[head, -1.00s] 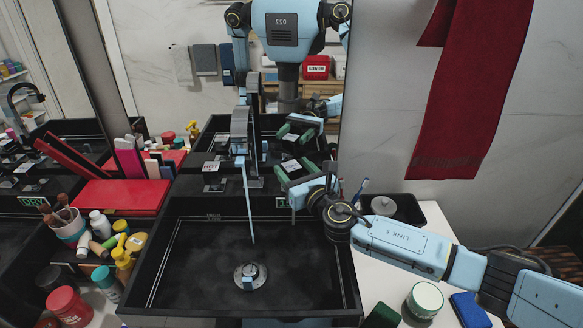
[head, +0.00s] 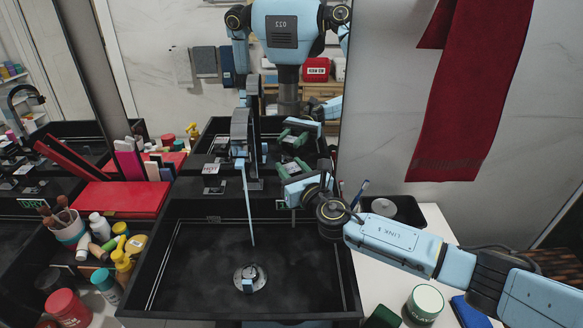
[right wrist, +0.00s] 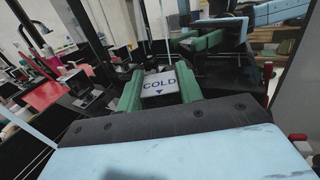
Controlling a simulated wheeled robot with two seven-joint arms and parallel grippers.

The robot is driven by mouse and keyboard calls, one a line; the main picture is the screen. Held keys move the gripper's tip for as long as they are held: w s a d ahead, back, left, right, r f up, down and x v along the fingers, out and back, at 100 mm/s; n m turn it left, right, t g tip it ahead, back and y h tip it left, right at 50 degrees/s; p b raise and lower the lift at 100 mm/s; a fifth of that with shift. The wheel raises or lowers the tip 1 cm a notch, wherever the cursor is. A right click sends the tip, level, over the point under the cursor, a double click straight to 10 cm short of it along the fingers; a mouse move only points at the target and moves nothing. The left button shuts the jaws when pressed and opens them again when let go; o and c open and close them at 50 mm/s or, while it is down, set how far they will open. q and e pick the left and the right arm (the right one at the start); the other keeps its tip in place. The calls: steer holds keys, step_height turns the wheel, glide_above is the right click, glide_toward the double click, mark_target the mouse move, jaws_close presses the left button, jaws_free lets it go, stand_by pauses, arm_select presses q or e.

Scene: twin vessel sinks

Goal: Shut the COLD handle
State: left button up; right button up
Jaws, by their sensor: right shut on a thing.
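The COLD handle is a small lever with a white plate reading "COLD" and a blue arrow. In the right wrist view its plate (right wrist: 159,86) sits between the two green fingers of my right gripper (right wrist: 160,90), which is shut on it. In the head view my right gripper (head: 294,172) is at the back right of the near sink, and it largely hides the handle. A thin pale-blue stream (head: 249,210) runs from the dark faucet (head: 240,130) down toward the drain (head: 250,278). My left gripper is out of view.
The black sink basin (head: 200,265) is empty except for the drain. The HOT handle (head: 211,168) stands left of the faucet. A mirror behind reflects the faucet and my body.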

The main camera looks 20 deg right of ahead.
steer(key=m+h+p, duration=0.1)
steer(key=h+p, duration=0.1)
steer(key=shift+a+r+m+h, duration=0.2)
steer(key=shift+m+h, duration=0.1)
steer(key=shift+m, duration=0.1)
steer(key=shift+m+h+p, duration=0.35)
steer(key=shift+m+h, duration=0.15)
steer(key=shift+h, duration=0.4)
steer(key=shift+d+f+m+g+h, duration=0.15)
steer(key=shift+m+h, duration=0.5)
steer(key=shift+h, duration=0.35)
steer(key=shift+d+f+m+g+h, duration=0.15)
steer(key=shift+m+h, duration=0.5)
steer(key=shift+h, duration=0.35)
steer(key=shift+a+r, duration=0.1)
steer(key=o, duration=1)
steer(key=shift+s, duration=0.15)
steer(key=p+v, duration=0.1)
steer(key=v, duration=1.2)
steer(key=shift+s+p, duration=0.1)
steer(key=shift+p, duration=0.2)
